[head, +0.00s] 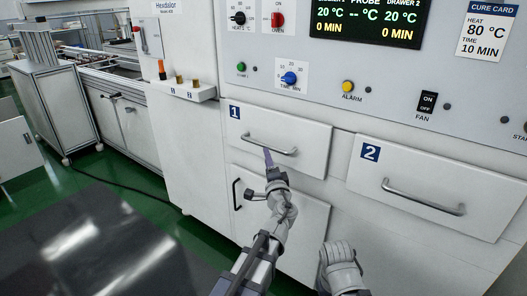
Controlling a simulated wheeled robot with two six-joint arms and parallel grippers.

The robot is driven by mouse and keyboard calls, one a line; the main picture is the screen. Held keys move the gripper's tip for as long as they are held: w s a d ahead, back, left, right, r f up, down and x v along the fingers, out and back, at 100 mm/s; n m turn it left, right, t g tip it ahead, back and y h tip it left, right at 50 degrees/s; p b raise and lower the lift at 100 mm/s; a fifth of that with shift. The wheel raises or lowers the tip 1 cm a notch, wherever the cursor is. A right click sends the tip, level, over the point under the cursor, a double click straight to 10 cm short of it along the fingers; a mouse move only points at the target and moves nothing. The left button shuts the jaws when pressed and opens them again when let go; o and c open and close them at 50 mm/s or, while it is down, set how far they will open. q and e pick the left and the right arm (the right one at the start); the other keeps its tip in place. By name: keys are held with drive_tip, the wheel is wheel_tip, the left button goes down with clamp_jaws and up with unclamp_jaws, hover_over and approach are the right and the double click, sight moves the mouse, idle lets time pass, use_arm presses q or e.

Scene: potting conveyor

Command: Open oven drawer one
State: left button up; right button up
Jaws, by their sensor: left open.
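Oven drawer one (300,135) is a white front with a blue "1" label, in the middle of the head view. It looks shut, flush with the panel. Its handle (285,150) is a horizontal metal bar.
Drawer two (440,175) with its own bar handle (422,198) is to the right. A lower door (285,225) with a dark vertical handle is below drawer one. The control panel (330,80) is above. Green floor and a dark shiny surface (90,240) lie at left.

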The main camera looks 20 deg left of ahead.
sight(264, 146)
use_arm(q)
drive_tip(key=p+x, duration=0.1)
drive_tip(key=x, duration=0.6)
drive_tip(key=shift+w+a, duration=0.2)
drive_tip(key=shift+w, duration=0.15)
drive_tip(key=shift+c, duration=0.4)
clamp_jaws()
idle(0.7)
